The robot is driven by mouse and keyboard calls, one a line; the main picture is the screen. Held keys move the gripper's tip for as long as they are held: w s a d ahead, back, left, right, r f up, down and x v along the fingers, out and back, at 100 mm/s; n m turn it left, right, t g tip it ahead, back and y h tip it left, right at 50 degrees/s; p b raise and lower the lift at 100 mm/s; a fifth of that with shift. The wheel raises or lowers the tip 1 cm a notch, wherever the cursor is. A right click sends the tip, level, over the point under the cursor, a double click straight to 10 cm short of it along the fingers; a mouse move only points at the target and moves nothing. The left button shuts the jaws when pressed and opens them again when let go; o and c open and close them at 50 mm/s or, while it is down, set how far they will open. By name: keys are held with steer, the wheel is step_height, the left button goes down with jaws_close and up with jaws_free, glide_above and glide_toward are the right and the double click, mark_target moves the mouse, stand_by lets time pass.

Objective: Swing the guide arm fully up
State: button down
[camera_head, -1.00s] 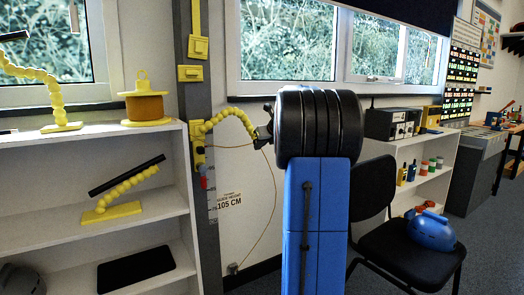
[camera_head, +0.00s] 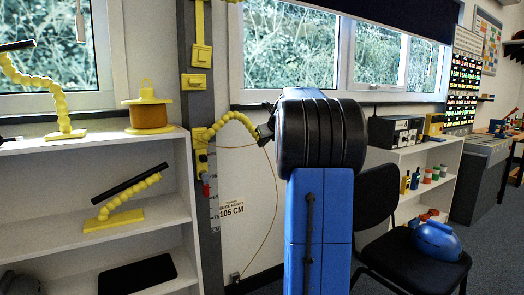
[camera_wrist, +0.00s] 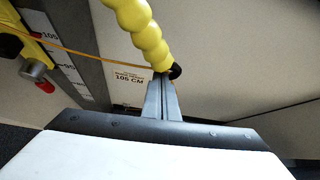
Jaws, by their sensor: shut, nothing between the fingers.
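The guide arm (camera_head: 236,119) is a beaded yellow arm with a black tip. It arches up and to the right from a yellow bracket (camera_head: 200,160) on the grey post, and its outer end bends downward. In the wrist view its yellow beads (camera_wrist: 148,38) come down from the top to the black tip (camera_wrist: 175,72). My gripper (camera_wrist: 163,84) is shut with nothing between the fingers. Its fingertips are right beside the black tip; I cannot tell whether they touch it. In the head view my arm hides most of my gripper.
A thin yellow rope (camera_head: 262,205) hangs by the wall, near a "105 CM" sign (camera_head: 231,210). A red-tipped knob (camera_head: 206,190) sits below the bracket. White shelves (camera_head: 100,237) stand at left. A black chair (camera_head: 378,220) with a blue helmet-like object (camera_head: 440,242) stands at right.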

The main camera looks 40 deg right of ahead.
step_height(320, 180, up, 13)
steer(key=a+n+h, duration=0.1)
steer(key=n+h, duration=0.1)
steer(key=h, duration=0.1)
steer(key=shift+w+a, duration=0.2)
steer(key=shift+a, duration=0.2)
step_height(320, 180, down, 3)
steer(key=s+d, duration=0.2)
steer(key=a+v, duration=0.1)
steer(key=v, duration=0.8)
steer(key=shift+a, duration=0.1)
